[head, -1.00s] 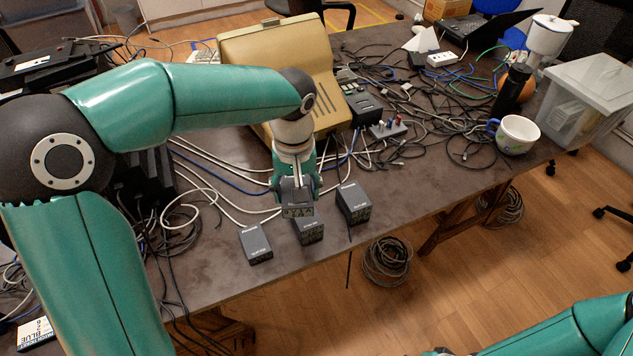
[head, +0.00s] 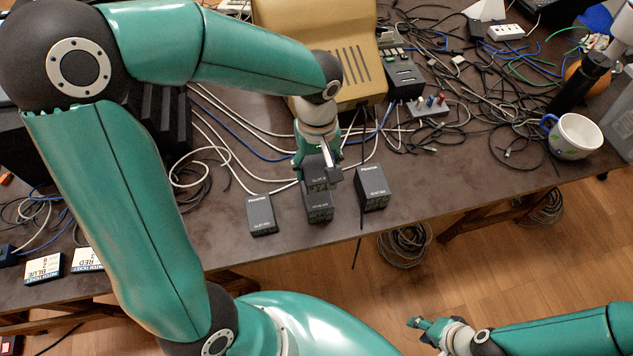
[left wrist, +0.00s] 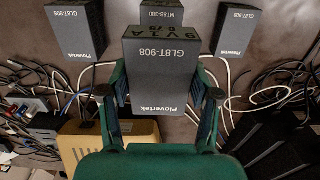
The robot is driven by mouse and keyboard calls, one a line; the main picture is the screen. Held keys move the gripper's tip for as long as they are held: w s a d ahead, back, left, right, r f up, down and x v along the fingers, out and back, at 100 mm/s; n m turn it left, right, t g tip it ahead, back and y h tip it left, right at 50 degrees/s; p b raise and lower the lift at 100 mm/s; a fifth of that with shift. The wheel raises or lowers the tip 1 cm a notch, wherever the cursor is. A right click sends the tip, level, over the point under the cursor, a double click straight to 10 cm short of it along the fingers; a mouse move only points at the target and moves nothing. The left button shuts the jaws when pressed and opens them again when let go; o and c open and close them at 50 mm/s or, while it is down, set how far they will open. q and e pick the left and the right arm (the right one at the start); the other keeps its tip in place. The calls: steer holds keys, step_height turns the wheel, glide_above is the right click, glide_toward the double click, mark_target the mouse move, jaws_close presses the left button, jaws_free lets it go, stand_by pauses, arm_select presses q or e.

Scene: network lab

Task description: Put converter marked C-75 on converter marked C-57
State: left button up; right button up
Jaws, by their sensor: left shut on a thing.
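My left gripper (head: 318,158) is shut on a dark grey converter (head: 322,177). In the left wrist view this held converter (left wrist: 160,85) reads GL8T-908, with small end-face print that seems to include C-75. In the head view it overlaps the top of the middle converter (head: 319,206), roughly lined up; I cannot tell whether they touch. The middle converter (left wrist: 162,13), partly hidden, reads MTBB-380 in the wrist view. Two more converters stand on the left (head: 261,215) and right (head: 373,188). No C-57 mark is legible. My right gripper (head: 428,326) appears empty, away from the table.
The cream device (head: 325,45), power strip (head: 428,108) and many cables lie behind the converters. A mug (head: 574,137) stands at the right. The labelled boxes (head: 43,268) are at the left. The table's front edge runs close in front of the converters.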

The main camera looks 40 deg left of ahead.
mark_target(316, 166)
arm_select(q)
steer(key=shift+f, duration=3.7)
steer(key=shift+f+b, duration=0.15)
steer(key=shift+b, duration=0.2)
steer(key=o, duration=1.4)
step_height(316, 166, up, 12)
steer(key=shift+r+p, duration=0.2)
steer(key=shift+p, duration=0.35)
steer(key=shift+s, duration=0.15)
